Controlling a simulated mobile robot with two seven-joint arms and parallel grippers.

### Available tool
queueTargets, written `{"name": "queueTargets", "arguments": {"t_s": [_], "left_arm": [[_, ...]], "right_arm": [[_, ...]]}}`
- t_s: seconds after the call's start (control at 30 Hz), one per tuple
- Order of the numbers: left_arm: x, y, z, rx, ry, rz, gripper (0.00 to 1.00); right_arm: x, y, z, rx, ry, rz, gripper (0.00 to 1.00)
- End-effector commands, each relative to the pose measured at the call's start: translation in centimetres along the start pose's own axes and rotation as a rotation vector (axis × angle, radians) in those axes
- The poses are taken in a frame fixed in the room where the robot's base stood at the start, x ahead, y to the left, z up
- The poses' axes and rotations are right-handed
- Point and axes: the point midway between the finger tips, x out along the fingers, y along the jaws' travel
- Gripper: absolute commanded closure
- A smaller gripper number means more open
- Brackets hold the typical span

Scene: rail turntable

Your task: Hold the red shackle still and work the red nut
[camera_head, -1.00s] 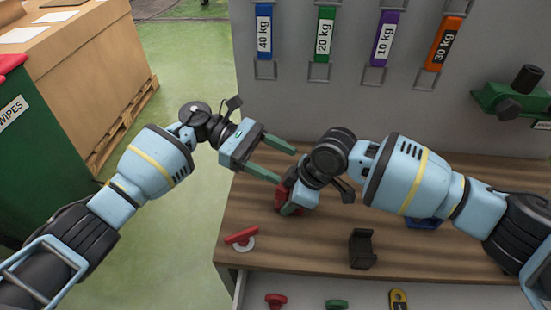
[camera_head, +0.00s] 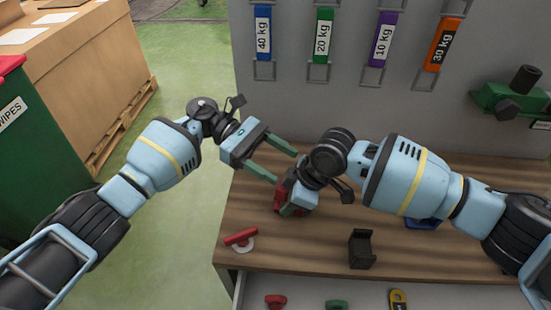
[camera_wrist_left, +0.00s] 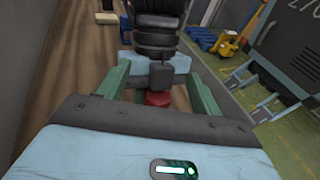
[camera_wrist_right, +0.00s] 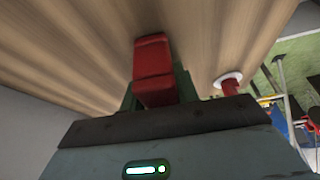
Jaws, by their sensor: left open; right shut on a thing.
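The red shackle (camera_head: 279,200) is on the wooden bench, mostly hidden behind my right gripper (camera_head: 290,207). In the right wrist view it appears as a red block (camera_wrist_right: 153,70) between the fingers, and my right gripper is shut on it. My left gripper (camera_head: 285,166) is open, just above and behind my right gripper, with fingers pointing right. In the left wrist view a round red part (camera_wrist_left: 158,98), perhaps the red nut, shows low between the open fingers and apart from them. My right wrist stands just beyond it. The nut cannot be made out in the head view.
A red-handled piece with a white ring (camera_head: 241,238) lies at the bench's front left. A black holder (camera_head: 362,249) stands near the front edge. Coloured weight-labelled slings (camera_head: 325,35) hang on the back panel. A green vise-like device (camera_head: 510,98) is at right.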

Motion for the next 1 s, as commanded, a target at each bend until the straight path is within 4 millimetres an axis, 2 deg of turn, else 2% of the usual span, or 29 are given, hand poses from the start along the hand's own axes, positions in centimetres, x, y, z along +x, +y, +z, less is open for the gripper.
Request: {"name": "queueTargets", "arguments": {"t_s": [0.73,1.0], "left_arm": [[0.8,-0.9,-3.6,-0.004,0.002,0.000,0.35],[0.9,-1.1,-4.2,-0.008,0.005,-0.003,0.35]], "right_arm": [[-0.1,0.1,-0.1,-0.001,0.003,0.002,1.00],[-0.2,0.1,-0.3,-0.004,0.007,0.004,1.00]]}}
